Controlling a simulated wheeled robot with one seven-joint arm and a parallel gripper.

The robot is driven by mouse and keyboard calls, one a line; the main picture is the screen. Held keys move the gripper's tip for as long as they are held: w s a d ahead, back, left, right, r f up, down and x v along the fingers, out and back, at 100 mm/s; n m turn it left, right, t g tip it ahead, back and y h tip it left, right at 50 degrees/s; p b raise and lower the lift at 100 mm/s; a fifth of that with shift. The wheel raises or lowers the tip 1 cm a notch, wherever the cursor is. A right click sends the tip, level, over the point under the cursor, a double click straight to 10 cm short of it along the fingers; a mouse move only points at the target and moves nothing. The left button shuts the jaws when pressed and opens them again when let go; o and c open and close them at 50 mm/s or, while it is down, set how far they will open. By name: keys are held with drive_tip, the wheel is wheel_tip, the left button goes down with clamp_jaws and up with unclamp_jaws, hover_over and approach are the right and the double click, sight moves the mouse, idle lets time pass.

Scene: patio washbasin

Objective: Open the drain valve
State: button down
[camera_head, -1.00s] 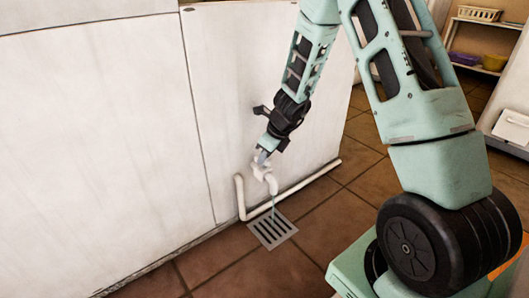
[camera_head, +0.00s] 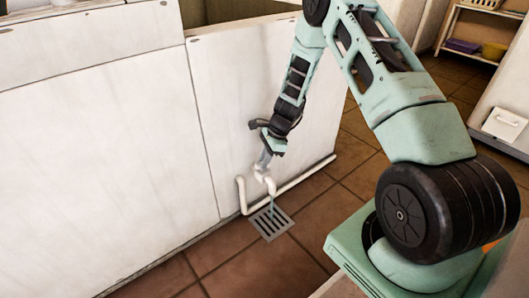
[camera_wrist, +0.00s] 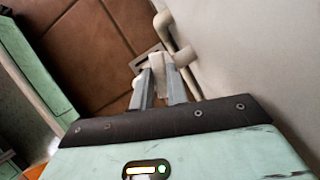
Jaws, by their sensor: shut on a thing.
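The drain valve (camera_head: 264,175) is a small white fitting on a white pipe, low on the pale basin wall. Its spout hangs over the floor grate, and a thin bluish stream (camera_head: 271,203) shows below it. My gripper (camera_head: 263,163) reaches down to the valve from above. In the wrist view, the grey fingers of my gripper (camera_wrist: 157,74) close on a white piece, the valve handle (camera_wrist: 156,66). The fingers partly hide the handle, so its exact angle is hard to tell.
A metal floor grate (camera_head: 271,223) lies below the spout. The white pipe (camera_head: 305,174) runs along the wall's foot. The pale wall (camera_head: 245,95) stands close beside my arm. Brown tiled floor (camera_head: 325,215) is open to the right. Shelves (camera_head: 475,30) stand at the back right.

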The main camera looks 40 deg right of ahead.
drive_tip(key=shift+n+p, duration=0.5)
drive_tip(key=c, duration=1.4)
unclamp_jaws()
drive_tip(key=p+v, duration=0.7)
drive_tip(key=v, duration=1)
drive_tip(key=shift+w+d+r, duration=0.15)
drive_tip(key=shift+d, duration=0.1)
